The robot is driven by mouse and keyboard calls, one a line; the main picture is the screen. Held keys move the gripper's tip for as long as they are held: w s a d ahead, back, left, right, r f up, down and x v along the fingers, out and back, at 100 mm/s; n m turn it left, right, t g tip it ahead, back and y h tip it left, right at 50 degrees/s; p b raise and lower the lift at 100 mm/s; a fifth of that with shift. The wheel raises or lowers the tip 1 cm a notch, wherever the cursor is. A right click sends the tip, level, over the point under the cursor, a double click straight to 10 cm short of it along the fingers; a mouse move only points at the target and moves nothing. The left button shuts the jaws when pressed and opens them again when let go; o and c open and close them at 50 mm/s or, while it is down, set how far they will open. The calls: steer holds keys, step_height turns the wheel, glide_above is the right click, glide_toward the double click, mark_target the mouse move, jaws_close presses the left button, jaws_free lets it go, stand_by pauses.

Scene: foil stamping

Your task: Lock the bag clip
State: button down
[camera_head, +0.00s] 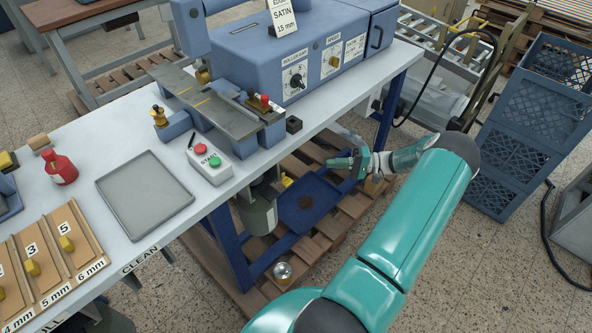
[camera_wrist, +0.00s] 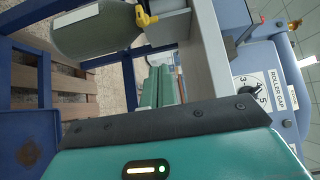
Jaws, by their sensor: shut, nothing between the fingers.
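A grey-green waste bag (camera_head: 258,214) hangs below the front edge of the bench. It also shows in the wrist view (camera_wrist: 95,35), where its picture is turned on its side. A small yellow bag clip (camera_wrist: 146,18) sits at the bag's neck. Whether the clip is locked cannot be told. My gripper (camera_head: 334,162) is shut and empty, to the right of the bag and apart from it, below the bench edge.
The bench top (camera_head: 150,225) and a blue bench leg (camera_head: 230,248) stand close to the bag. The blue stamping machine (camera_head: 265,65) is above. Wooden pallet slats (camera_head: 340,215) and a blue tray (camera_head: 303,205) lie below. Blue crates (camera_head: 530,120) stand at right.

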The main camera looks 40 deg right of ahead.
mark_target(286, 180)
steer(key=s+a+x, duration=0.2)
steer(key=x, duration=1)
steer(key=shift+w+a, duration=0.25)
steer(key=shift+a+r+n+g+h, duration=0.25)
steer(key=shift+r+n+g+h, duration=0.1)
steer(key=shift+n+h, duration=0.25)
steer(key=shift+a+r+n+g+h, duration=0.25)
steer(key=shift+a+r+n+h, duration=0.05)
steer(key=shift+a+n, duration=0.1)
stand_by(0.3)
steer(key=shift+a+r, duration=0.15)
steer(key=shift+a, duration=0.15)
stand_by(0.4)
steer(key=shift+d, duration=0.1)
